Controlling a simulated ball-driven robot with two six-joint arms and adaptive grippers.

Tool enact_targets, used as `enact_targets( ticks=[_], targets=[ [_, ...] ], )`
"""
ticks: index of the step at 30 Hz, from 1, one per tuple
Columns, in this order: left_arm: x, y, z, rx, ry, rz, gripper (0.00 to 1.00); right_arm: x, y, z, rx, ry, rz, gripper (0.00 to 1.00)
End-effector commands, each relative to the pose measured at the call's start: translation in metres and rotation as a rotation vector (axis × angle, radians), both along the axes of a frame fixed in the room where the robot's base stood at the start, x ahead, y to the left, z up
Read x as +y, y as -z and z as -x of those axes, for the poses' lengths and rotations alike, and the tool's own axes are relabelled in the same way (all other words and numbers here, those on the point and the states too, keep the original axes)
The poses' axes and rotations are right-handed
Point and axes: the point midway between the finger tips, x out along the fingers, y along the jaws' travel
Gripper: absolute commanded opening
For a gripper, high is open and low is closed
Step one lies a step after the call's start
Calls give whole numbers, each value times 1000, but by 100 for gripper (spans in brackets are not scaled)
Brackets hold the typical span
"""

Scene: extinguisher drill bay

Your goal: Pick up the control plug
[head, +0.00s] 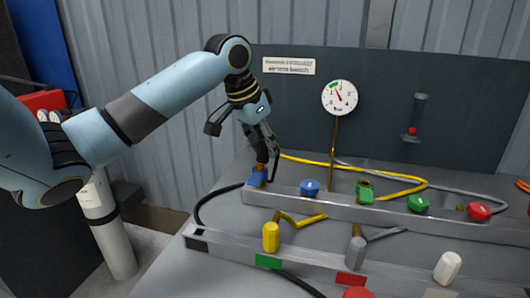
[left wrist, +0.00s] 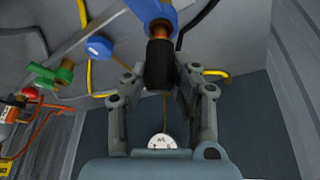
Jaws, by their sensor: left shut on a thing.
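The control plug seems to be the black cylinder with a copper-coloured neck (left wrist: 159,63), seen between my left fingers in the left wrist view. My left gripper (left wrist: 160,76) is shut on its black part. In the head view the left gripper (head: 266,146) points down at the left end of the rear rail, and the plug (head: 262,156) shows as a small dark piece below the fingers. Its neck meets a blue fitting (head: 257,177), also in the left wrist view (left wrist: 153,12). I cannot tell whether it is seated there. My right gripper is not in view.
Along the rear rail (head: 340,204) are a blue knob (head: 310,188), a green fitting (head: 365,191), a green knob (head: 418,203) and a red knob (head: 480,211). Yellow, grey and white cylinders stand nearer. A gauge (head: 339,98) rises behind on a thin stem. A grey bottle (head: 112,235) stands left.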

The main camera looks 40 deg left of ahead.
Motion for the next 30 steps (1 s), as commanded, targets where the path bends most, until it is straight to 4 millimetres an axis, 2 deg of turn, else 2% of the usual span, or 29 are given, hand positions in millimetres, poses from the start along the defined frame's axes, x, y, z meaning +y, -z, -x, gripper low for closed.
enact_targets(
  ticks=[8,15,24,29,30],
  targets=[
    [0,-8,-1,-4,0,-1,0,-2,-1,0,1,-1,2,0],
    [1,-45,-2,-7,1,-2,0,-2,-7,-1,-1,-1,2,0],
    [-67,-83,-18,-7,4,8,0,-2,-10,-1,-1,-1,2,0],
    [-93,-99,-24,-5,3,6,0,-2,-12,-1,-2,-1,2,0],
    [-98,-103,-25,-3,2,5,0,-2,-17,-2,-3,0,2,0]
  ],
)
